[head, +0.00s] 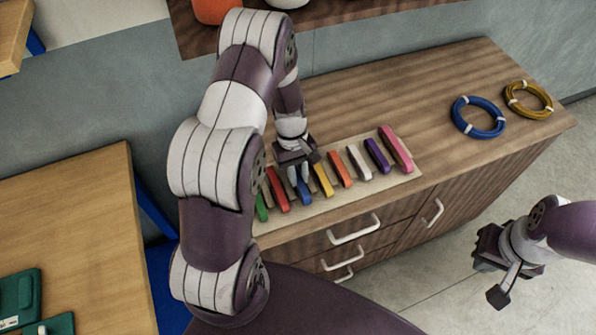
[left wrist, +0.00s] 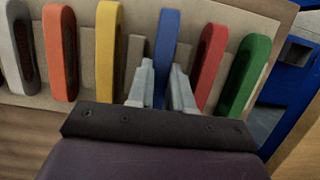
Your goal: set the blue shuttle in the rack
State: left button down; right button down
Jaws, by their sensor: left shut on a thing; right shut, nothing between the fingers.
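The blue shuttle (head: 304,192) is between the fingers of my left gripper (head: 298,172), which is shut on it. In the left wrist view the shuttle (left wrist: 166,48) extends beyond the fingertips of the left gripper (left wrist: 163,85). It lies over the beige rack (head: 322,201), between the yellow shuttle (head: 322,180) and the red shuttle (head: 277,190). The fingers hide its near end, and I cannot tell whether it is seated in the rack. My right gripper (head: 494,270) is shut and empty, over the floor at the right.
The rack also holds green (head: 261,207), orange (head: 341,170), white (head: 359,162), purple (head: 377,156) and pink (head: 395,148) shuttles. Blue (head: 478,117) and yellow (head: 528,100) rope coils lie at the cabinet's right end. The cabinet top behind the rack is clear.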

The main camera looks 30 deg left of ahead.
pick_arm(q)
jog(key=shift+w+f, duration=0.1)
jog(key=shift+w, duration=0.2)
pick_arm(e)
jog(key=shift+w, duration=0.35)
pick_arm(q)
jog(key=shift+s, duration=0.15)
pick_arm(e)
jog(key=shift+s, duration=0.15)
pick_arm(q)
jog(key=shift+f, duration=0.3)
pick_arm(e)
jog(key=shift+f, duration=0.2)
pick_arm(q)
jog(key=c, duration=0.9)
grip_release()
jog(key=shift+r, duration=0.1)
jog(key=shift+c, duration=0.2)
jog(key=b+v, duration=0.2)
jog(key=v, duration=0.7)
jog(key=shift+a+r, duration=0.1)
jog(key=shift+r, duration=0.2)
jog(key=p+v, duration=0.1)
jog(key=v, duration=0.2)
jog(key=shift+p, duration=0.4)
pick_arm(e)
jog(key=shift+r, duration=0.1)
